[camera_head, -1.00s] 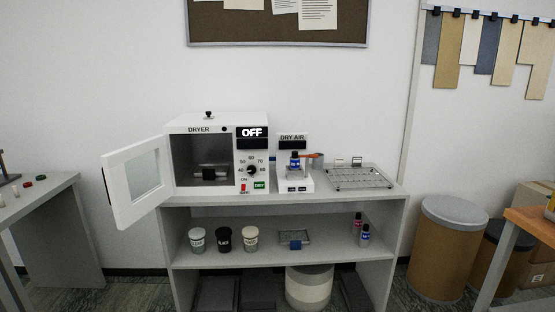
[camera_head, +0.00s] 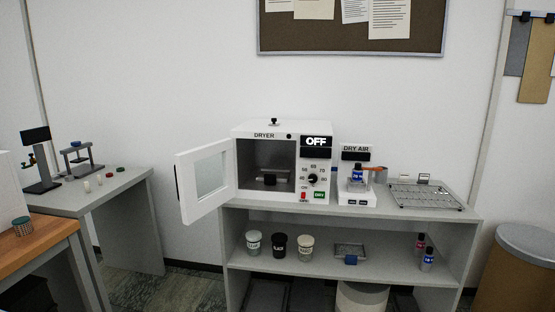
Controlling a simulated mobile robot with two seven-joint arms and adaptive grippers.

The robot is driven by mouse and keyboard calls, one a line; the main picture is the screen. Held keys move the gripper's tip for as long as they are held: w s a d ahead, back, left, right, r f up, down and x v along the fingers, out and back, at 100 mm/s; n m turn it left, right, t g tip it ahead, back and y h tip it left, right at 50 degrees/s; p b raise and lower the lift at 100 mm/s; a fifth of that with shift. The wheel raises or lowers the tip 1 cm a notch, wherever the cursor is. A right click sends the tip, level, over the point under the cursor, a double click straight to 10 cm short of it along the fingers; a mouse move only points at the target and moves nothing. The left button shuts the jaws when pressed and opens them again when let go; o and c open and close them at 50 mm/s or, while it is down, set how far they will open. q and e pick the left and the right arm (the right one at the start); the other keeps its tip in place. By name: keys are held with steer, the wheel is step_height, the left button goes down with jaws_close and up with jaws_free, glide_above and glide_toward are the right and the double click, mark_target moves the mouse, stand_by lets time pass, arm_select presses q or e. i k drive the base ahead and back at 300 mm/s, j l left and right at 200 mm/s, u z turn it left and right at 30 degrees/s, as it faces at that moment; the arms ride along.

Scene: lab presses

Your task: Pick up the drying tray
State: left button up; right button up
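The task's drying tray could be one of several things, and I cannot tell which. A small tray with a blue handle (camera_head: 349,252) lies on the middle shelf of the grey bench. A tray-like piece with a dark handle (camera_head: 270,180) sits inside the dryer (camera_head: 284,132), whose door (camera_head: 208,180) stands open to the left and whose display reads OFF. A wire rack (camera_head: 428,196) lies on the bench top at the right. Neither of my grippers is in view.
A dry-air unit (camera_head: 356,196) stands between dryer and rack. Several labelled cups, such as the black one (camera_head: 279,245), and small bottles (camera_head: 427,259) share the shelf. A side table (camera_head: 130,184) with a press (camera_head: 80,158) is at left; a brown drum (camera_head: 520,275) is at right.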

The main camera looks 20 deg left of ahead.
mark_target(269, 177)
steer(key=i+l+u, duration=0.4)
steer(key=i, duration=0.2)
steer(key=i+l+u, duration=0.35)
steer(key=i+l, duration=0.1)
steer(key=i, duration=0.1)
